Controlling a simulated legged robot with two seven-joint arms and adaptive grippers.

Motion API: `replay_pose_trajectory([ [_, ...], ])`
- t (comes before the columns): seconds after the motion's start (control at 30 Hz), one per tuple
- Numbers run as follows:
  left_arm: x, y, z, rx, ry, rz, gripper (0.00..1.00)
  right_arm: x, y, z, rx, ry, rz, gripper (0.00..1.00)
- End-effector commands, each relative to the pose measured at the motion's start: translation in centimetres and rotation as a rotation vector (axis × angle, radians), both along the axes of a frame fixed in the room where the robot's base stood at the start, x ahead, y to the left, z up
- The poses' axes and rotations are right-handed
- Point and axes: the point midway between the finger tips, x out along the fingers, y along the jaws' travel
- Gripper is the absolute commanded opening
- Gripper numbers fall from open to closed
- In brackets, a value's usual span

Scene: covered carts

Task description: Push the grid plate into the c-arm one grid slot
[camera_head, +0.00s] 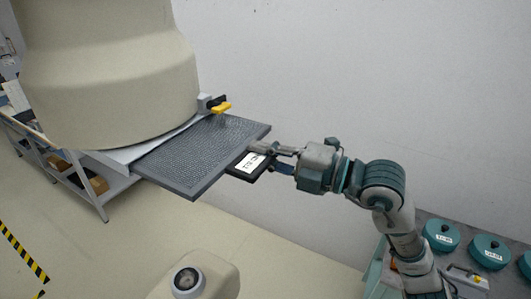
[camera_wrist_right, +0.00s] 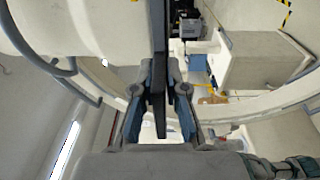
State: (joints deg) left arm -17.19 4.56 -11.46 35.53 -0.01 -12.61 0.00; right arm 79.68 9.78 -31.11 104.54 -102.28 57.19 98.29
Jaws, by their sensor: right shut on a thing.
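The grid plate (camera_head: 200,152) is a flat dark grey mesh panel with a black handle tab carrying a white label (camera_head: 250,162). Its far-left part lies beneath the large beige c-arm head (camera_head: 110,75); most of the panel sticks out toward my right arm. My right gripper (camera_head: 272,158) is shut on the handle tab at the plate's near-right edge. In the right wrist view the plate shows edge-on as a dark upright strip (camera_wrist_right: 158,45) between the fingers (camera_wrist_right: 159,100). The slot's inside is hidden under the head. My left gripper is in neither view.
A yellow-tipped clamp (camera_head: 220,107) sits at the head's edge beside the plate. A shelf cart (camera_head: 70,165) stands at left. Teal lidded pots (camera_head: 441,236) stand on a cart at lower right. The wall is behind; floor is open in front.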

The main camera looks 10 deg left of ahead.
Motion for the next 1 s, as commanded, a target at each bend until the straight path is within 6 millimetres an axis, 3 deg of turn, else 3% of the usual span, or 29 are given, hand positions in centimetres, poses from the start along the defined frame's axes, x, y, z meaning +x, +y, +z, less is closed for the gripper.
replay_pose_trajectory([
  [1.0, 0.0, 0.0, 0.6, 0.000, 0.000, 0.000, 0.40, 0.7, 2.4, 0.1, 0.003, -0.002, 0.000, 0.00],
])
